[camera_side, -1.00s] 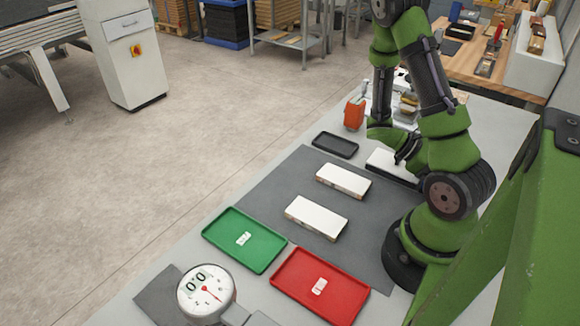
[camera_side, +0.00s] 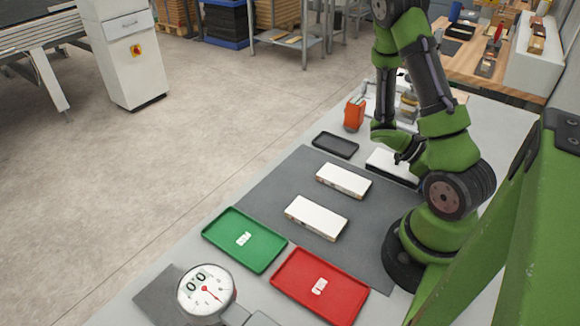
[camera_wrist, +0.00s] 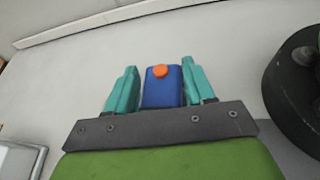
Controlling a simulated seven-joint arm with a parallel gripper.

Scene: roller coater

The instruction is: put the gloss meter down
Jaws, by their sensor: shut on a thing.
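The gloss meter is most likely the small blue block with an orange round knob (camera_wrist: 162,88) in the wrist view. My gripper (camera_wrist: 159,67) has its two teal fingers on either side of it, shut on it. Beyond it lies the pale grey table top (camera_wrist: 80,75); I cannot tell whether the meter touches it. In the side view my arm hides the fingers and the meter.
The side view shows two white blocks (camera_side: 316,218) on a dark mat (camera_side: 275,200), a green tray (camera_side: 222,246), a red tray (camera_side: 300,300), a round dial gauge (camera_side: 205,290), a small black tray (camera_side: 335,145) and an orange device (camera_side: 354,113).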

